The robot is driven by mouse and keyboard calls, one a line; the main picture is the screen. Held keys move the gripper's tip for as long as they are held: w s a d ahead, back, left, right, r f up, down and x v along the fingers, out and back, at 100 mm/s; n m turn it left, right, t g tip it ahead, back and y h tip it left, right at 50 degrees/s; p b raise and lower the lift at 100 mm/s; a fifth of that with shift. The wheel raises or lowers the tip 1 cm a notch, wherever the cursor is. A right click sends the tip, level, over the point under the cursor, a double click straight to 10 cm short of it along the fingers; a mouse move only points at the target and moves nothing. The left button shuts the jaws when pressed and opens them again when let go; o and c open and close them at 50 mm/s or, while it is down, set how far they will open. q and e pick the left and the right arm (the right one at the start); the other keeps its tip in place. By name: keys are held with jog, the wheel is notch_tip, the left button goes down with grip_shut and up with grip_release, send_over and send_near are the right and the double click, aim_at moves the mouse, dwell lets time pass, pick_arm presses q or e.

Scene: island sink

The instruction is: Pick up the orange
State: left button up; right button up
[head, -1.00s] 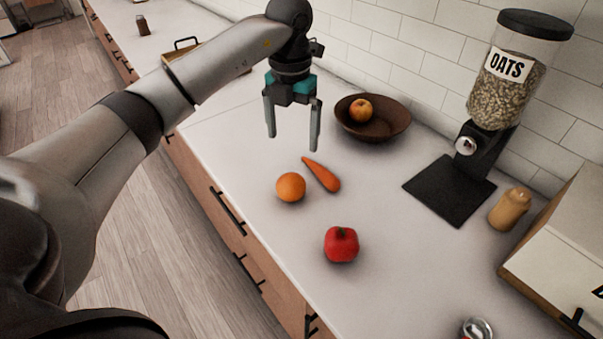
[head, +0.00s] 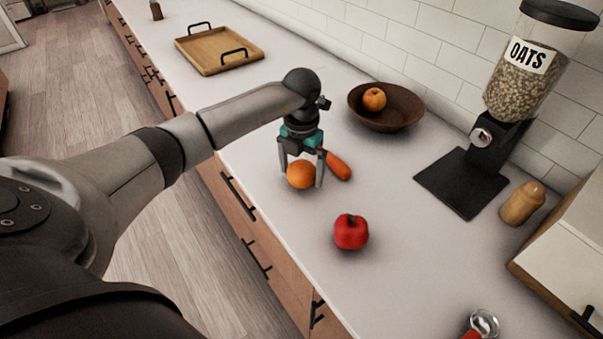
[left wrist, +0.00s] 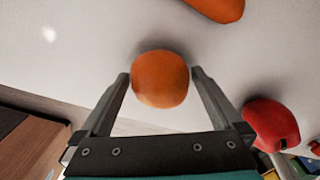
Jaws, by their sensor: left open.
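The orange (head: 301,175) sits on the white counter, near its front edge. My left gripper (head: 301,183) points down over it, open, with one finger on each side. In the left wrist view the orange (left wrist: 160,79) lies between the tips of the open left gripper (left wrist: 160,76). The fingers are close to its sides; I cannot tell whether they touch it. My right gripper is not in view.
A carrot (head: 338,165) lies just behind the orange, partly hidden by my gripper. A red pepper (head: 351,232) is to the right in front. A brown bowl (head: 410,105) holding a fruit, an oats dispenser (head: 480,160) and a wooden tray (head: 215,50) stand farther back.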

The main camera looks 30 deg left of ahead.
pick_arm(q)
jog(key=shift+f, duration=0.35)
jog(key=shift+c, duration=0.2)
jog(key=c, duration=1.2)
jog(key=shift+w, duration=0.1)
jog(key=shift+c, duration=0.5)
jog(key=shift+r, duration=0.15)
